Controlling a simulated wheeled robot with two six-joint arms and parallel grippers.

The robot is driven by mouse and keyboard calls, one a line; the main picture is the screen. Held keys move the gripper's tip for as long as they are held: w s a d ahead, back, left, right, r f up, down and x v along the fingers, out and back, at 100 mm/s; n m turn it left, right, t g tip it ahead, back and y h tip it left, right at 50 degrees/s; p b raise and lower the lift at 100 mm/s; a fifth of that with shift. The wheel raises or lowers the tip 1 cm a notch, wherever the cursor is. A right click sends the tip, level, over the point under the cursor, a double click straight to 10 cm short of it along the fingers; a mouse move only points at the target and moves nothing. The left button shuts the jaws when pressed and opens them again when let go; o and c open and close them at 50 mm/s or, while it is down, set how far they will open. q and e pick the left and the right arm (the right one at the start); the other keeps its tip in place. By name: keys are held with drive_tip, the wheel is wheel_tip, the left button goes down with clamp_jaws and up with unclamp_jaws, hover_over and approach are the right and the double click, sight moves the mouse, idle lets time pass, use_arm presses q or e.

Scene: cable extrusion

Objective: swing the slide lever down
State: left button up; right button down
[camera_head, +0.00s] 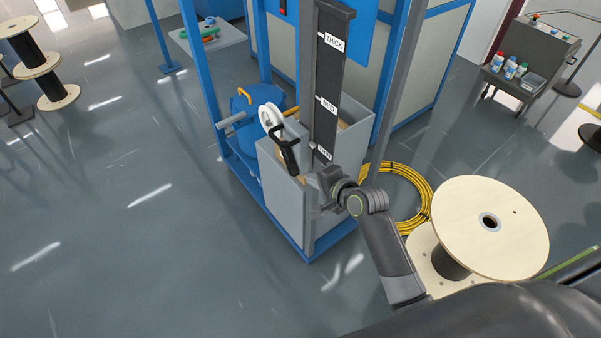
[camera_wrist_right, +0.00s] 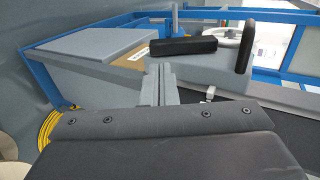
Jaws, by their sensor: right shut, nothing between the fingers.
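A black lever grip (camera_head: 288,151) hangs tilted beside a white wheel (camera_head: 271,116), over a grey box-like housing. In the right wrist view the black grip (camera_wrist_right: 182,47) lies across the picture just beyond my fingers, with the white wheel behind it to the right. A dark upright scale (camera_head: 328,75) with the labels THICK, MID and THIN stands right of the grip. My right gripper (camera_head: 314,182) is just below and right of the grip, near the scale's THIN end. Its fingers (camera_wrist_right: 161,78) are together and empty; contact with the grip cannot be told. My left gripper is out of view.
The grey housing (camera_head: 282,205) stands inside a blue frame (camera_head: 201,75). A blue drum (camera_head: 243,103) is behind it. A yellow cable coil (camera_head: 418,190) and a wooden spool (camera_head: 462,222) are on the right. The floor at left is mostly clear.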

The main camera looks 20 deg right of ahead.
sight(296, 176)
drive_tip(key=shift+x, duration=3.25)
drive_tip(key=shift+w+f+t+b, duration=0.1)
drive_tip(key=shift+f+t+b, duration=0.25)
drive_tip(key=shift+b, duration=0.45)
drive_tip(key=f+t+b, duration=0.1)
drive_tip(key=b, duration=0.4)
drive_tip(key=w+f+t+y+b, duration=0.1)
drive_tip(key=t+b, duration=0.1)
drive_tip(key=b, duration=0.3)
drive_tip(key=w+a+t+b, duration=0.1)
drive_tip(key=b, duration=0.4)
drive_tip(key=shift+w+f+t+y, duration=0.15)
drive_tip(key=shift+f+t+y, duration=0.1)
drive_tip(key=shift+f+y, duration=0.15)
drive_tip(key=shift+w+b, duration=0.1)
drive_tip(key=shift+b, duration=0.5)
drive_tip(key=shift+w+r+t+b, duration=0.1)
drive_tip(key=shift+t+b, duration=0.2)
drive_tip(key=shift+b, duration=0.45)
drive_tip(key=shift+r, duration=0.1)
